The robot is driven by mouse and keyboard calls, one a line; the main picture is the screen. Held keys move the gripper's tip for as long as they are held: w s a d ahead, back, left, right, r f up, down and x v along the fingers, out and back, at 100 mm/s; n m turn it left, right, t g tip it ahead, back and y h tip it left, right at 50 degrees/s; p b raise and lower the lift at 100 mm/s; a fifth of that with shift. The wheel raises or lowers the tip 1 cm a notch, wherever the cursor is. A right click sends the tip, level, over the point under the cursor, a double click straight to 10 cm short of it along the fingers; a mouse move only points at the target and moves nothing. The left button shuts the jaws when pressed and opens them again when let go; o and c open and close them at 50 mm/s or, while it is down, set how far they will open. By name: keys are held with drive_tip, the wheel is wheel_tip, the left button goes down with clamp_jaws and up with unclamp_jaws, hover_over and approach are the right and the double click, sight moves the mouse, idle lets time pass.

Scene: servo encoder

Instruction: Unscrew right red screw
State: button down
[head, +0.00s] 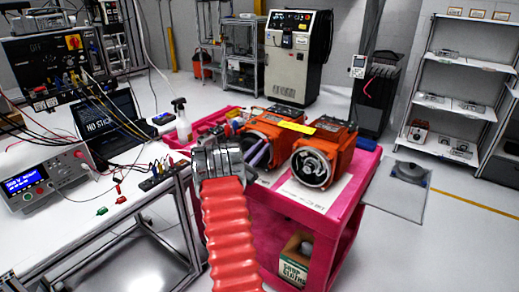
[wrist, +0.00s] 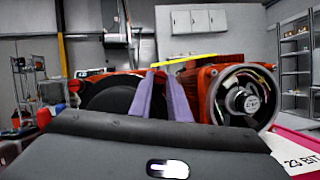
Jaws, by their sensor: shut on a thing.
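Two orange servo motors stand side by side on a pink cart (head: 335,215). The left motor (head: 262,120) is partly behind my gripper; its dark round end (wrist: 108,98) shows in the wrist view. The right motor (head: 335,140) has an open round end with wires inside (wrist: 243,97). My gripper (head: 264,149) has purple fingers that reach to the left motor's front, on its right side. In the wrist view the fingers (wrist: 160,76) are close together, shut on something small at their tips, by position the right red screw. The screw itself is hidden.
A yellow strip (head: 297,127) lies across the motors' tops. A workbench (head: 130,195) with instruments and cables is at the left.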

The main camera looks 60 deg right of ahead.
drive_tip(key=n+t+y, duration=0.1)
drive_tip(key=n+t, duration=0.2)
drive_tip(key=n, duration=0.5)
drive_tip(key=s+n+t+y, duration=0.1)
drive_tip(key=n+t, duration=0.2)
drive_tip(key=n, duration=0.5)
drive_tip(key=r+n+t+y, duration=0.1)
drive_tip(key=n+t, duration=0.2)
drive_tip(key=n, duration=0.5)
drive_tip(key=shift+s+a+t, duration=0.1)
drive_tip(key=shift+s+t, duration=0.15)
drive_tip(key=shift+t, duration=0.05)
drive_tip(key=n+y, duration=0.1)
drive_tip(key=n, duration=0.2)
drive_tip(key=shift+r+n+y, duration=0.25)
drive_tip(key=shift+n+y, duration=0.05)
drive_tip(key=shift+y, duration=0.1)
drive_tip(key=n+y, duration=0.1)
drive_tip(key=n, duration=0.2)
drive_tip(key=shift+w+r+g, duration=0.1)
drive_tip(key=shift+r+g, duration=0.05)
drive_tip(key=shift+g, duration=0.25)
drive_tip(key=shift+w+r+n+g+y, duration=0.1)
drive_tip(key=shift+n+g+y, duration=0.55)
drive_tip(key=shift+n, duration=0.85)
drive_tip(key=c, duration=1.6)
unclamp_jaws()
drive_tip(key=shift+c, duration=0.2)
drive_tip(key=shift+a+r, duration=0.1)
drive_tip(key=shift+r, duration=0.05)
